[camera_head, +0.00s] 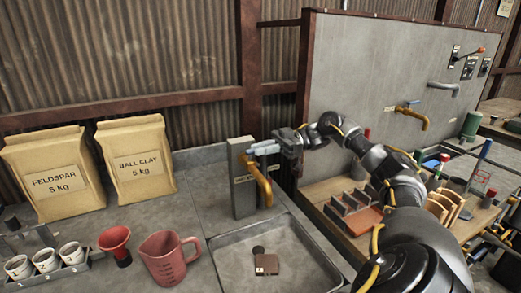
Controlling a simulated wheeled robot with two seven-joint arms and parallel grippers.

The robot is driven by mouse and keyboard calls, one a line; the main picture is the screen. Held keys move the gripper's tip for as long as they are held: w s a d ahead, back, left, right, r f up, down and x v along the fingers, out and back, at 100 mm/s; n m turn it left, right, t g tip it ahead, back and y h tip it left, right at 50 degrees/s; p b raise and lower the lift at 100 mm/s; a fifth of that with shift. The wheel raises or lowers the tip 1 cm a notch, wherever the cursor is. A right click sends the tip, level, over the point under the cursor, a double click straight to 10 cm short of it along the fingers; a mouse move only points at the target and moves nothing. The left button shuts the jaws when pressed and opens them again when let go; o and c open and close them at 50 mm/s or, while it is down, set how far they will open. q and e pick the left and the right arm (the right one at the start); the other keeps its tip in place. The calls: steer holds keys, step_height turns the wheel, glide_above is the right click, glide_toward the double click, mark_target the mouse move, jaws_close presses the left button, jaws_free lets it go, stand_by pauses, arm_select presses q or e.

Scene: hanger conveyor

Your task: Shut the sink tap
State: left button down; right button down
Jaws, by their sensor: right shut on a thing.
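The sink tap has a grey post (242,185), a curved orange spout (258,178) and a pale lever handle (263,148) at its top. The spout hangs over the grey sink (225,238) at the bottom middle. My right gripper (281,147) reaches in from the right at the tap's top and is shut on the lever handle. Its fingers partly hide the handle's right end. No water stream can be made out. My left gripper is out of view.
A brown block (266,266) lies in the sink. A pink jug (167,257), a red funnel (116,243) and several small cups stand left of it. A grey partition (365,70) with another orange spout (415,117) rises behind my right arm.

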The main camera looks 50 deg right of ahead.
steer(key=c, duration=1.4)
jaws_free()
steer(key=shift+o, duration=0.2)
steer(key=shift+b+v, duration=0.35)
steer(key=shift+v, duration=1.15)
steer(key=shift+d+r, duration=0.15)
steer(key=shift+d, duration=0.1)
steer(key=p+v, duration=0.2)
steer(key=v, duration=0.5)
steer(key=shift+s+p, duration=0.2)
steer(key=shift+p, duration=0.2)
steer(key=shift+w, duration=0.1)
